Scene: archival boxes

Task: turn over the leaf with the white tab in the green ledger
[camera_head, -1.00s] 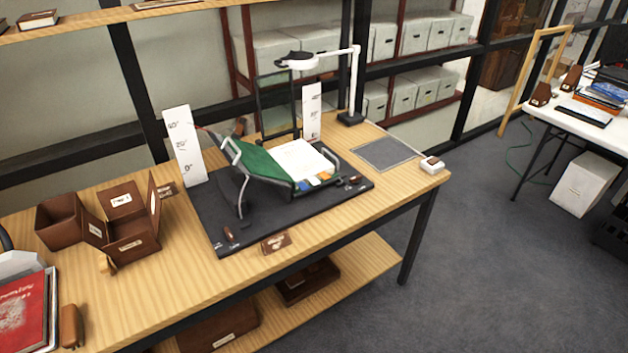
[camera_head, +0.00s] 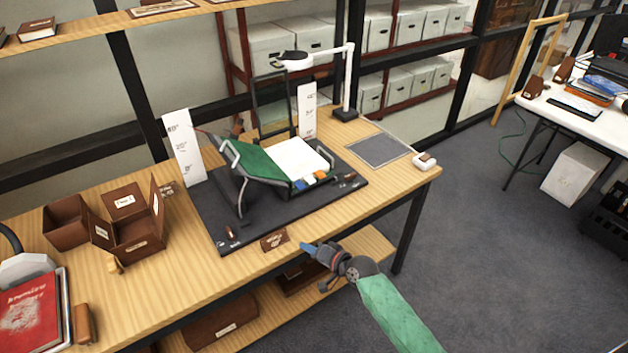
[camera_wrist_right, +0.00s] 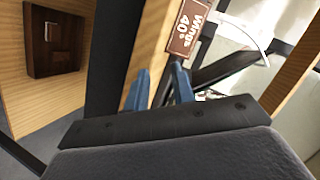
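The green ledger (camera_head: 262,166) lies open on a cradle on the dark mat (camera_head: 215,218). Its green cover slopes up to the left, and its white leaves (camera_head: 298,156) lie on the right. Small blue (camera_head: 300,185) and orange (camera_head: 321,176) tabs show at the near edge of the leaves. A pale patch between them may be the white tab, too small to be sure. My right gripper (camera_head: 306,247) is in front of the table's near edge, well short of the ledger. In the right wrist view its blue fingers (camera_wrist_right: 160,84) stand apart with nothing held. My left gripper is out of view.
A small brown sign (camera_head: 274,240) stands at the table's front edge and shows in the wrist view reading "Wings 40°" (camera_wrist_right: 187,35). Brown boxes (camera_head: 130,225) are at left.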

